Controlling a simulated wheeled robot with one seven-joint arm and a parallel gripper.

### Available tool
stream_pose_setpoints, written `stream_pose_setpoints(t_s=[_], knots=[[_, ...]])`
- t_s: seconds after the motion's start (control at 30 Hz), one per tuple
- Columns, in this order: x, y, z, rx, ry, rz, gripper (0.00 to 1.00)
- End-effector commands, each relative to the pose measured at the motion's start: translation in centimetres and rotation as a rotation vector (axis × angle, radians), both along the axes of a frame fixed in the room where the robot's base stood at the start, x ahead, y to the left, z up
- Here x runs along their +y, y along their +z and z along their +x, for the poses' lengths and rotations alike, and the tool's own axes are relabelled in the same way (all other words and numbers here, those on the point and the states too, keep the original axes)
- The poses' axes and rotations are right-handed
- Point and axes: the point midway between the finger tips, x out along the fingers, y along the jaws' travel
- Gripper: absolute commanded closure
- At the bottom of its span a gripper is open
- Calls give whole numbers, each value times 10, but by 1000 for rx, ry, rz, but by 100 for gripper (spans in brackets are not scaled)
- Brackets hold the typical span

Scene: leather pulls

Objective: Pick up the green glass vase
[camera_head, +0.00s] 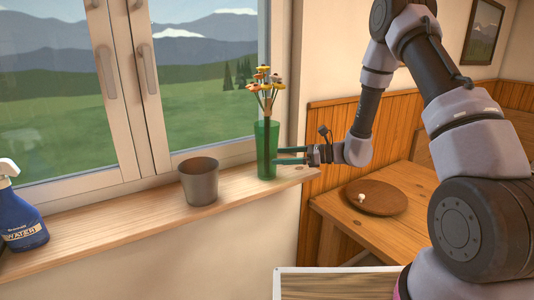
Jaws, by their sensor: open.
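The green glass vase (262,150) stands upright on the wooden windowsill, near its right end. Orange, yellow and red flowers (264,84) on thin stems stick out of its top. My gripper (290,156) comes in from the right at the vase's lower half, with its fingers pointing left. The fingers are apart, and their tips overlap or nearly reach the vase's right edge in this view. Whether the fingers sit around the vase or touch it cannot be told.
A grey metal pot (199,182) stands on the windowsill (110,222) left of the vase. A blue spray bottle (20,215) is at the far left. The window is behind. Below right, a wooden table (425,190) bears a round brown plate (388,203) with a small white item.

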Motion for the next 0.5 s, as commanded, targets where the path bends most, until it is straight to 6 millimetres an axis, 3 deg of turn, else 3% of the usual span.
stream_pose_setpoints(t_s=[0.5], knots=[[54, -9, 11, 0, 1, -1, 0]])
